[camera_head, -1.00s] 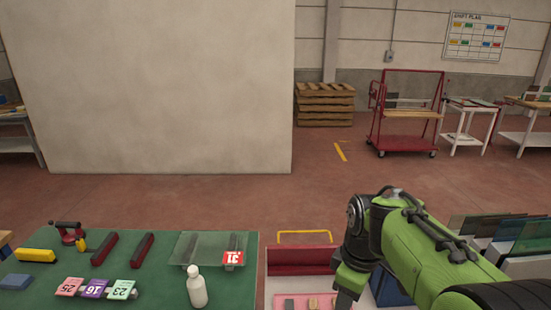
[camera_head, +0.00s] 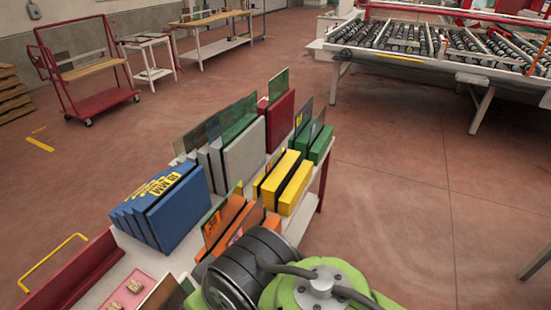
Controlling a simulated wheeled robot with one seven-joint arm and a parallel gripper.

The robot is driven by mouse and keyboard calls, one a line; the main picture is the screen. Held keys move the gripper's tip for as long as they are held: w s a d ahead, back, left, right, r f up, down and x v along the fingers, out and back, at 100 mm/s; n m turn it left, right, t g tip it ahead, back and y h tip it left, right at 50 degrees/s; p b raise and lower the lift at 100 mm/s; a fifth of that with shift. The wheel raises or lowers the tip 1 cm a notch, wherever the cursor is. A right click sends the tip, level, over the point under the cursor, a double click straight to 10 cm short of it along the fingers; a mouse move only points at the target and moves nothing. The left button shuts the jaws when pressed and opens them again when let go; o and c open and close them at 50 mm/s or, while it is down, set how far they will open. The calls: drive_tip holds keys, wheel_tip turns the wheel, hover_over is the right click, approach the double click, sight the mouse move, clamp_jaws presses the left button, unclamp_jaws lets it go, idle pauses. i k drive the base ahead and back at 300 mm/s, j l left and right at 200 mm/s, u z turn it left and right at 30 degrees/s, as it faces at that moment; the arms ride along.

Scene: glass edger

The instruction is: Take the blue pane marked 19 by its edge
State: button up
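No pane that I can read as 19 shows. A blue slotted block (camera_head: 172,205) with yellow lettering ending in MM stands on the white cart; no pane clearly stands in it. Greenish glass panes (camera_head: 240,112) stand upright in the grey slotted block (camera_head: 240,155). A dark pane (camera_head: 305,112) and others stand behind the yellow block (camera_head: 284,182), by the green block (camera_head: 321,145). A pane with an orange mark (camera_head: 213,222) stands at the orange block (camera_head: 235,226). My green and black arm covers the bottom middle; my gripper is out of view.
A dark red block (camera_head: 280,120) stands at the cart's back. A pink tray (camera_head: 132,290) and a red bin with a yellow handle (camera_head: 62,258) are at lower left. A roller table (camera_head: 440,60) stands at the back right. Floor to the right is clear.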

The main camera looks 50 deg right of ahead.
sight(276, 160)
drive_tip(key=z, duration=1.6)
